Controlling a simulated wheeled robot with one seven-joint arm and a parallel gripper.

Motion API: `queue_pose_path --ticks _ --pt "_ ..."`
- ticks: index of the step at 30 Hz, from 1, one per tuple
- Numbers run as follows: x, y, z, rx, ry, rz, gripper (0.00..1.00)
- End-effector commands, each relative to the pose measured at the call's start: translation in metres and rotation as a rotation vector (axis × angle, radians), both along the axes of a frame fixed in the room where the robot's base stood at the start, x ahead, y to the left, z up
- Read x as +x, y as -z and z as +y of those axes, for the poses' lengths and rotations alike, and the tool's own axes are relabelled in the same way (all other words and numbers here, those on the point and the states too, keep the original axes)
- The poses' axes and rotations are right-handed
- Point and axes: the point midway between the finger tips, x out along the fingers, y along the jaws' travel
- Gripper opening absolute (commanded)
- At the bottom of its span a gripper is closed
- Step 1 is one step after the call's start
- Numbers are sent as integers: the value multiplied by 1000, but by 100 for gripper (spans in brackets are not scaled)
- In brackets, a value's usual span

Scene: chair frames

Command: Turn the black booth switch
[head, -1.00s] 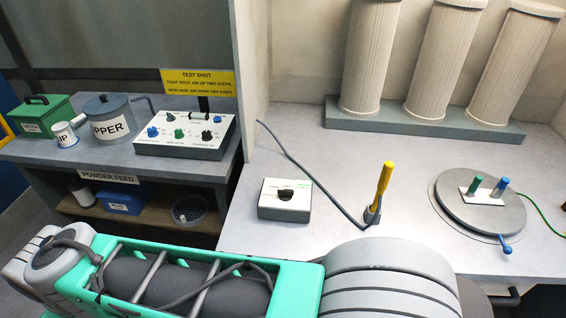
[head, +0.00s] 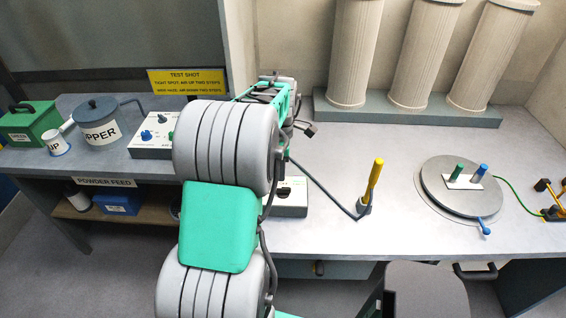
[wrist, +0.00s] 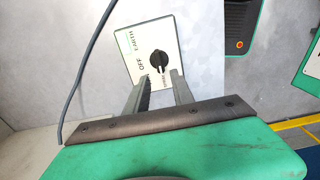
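The booth switch is a pale box (wrist: 140,45) with a black knob (wrist: 159,62) on its top face, seen in the wrist view with an "OFF" label beside the knob. In the head view the box (head: 292,210) stands on the right-hand bench, partly hidden behind my arm. My gripper (wrist: 160,75) is open and empty. In the wrist view its two fingers are spread, with their tips over the box on either side of the knob's lower end. I cannot tell how high they are above it. The head view hides the fingers behind the arm.
A yellow-handled tool (head: 373,182) stands in a holder right of the box, with a grey cable (head: 325,188) running behind the box. A round turntable (head: 445,192) is further right. Pleated filter columns (head: 415,55) stand at the back. Bare bench lies between tool and turntable.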

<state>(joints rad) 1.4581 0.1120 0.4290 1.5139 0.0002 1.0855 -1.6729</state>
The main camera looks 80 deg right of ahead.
Motion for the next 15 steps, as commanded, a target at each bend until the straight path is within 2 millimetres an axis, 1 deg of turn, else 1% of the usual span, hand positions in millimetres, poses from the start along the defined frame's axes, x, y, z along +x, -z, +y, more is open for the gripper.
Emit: queue_pose_path --ticks 1,2,8,15 --pt "-7 2 -2 3 -2 0 29" --pt "-8 3 -3 4 -4 0 29" --pt "-8 20 -2 4 -7 0 29" --pt "-7 56 -3 2 -6 0 29"
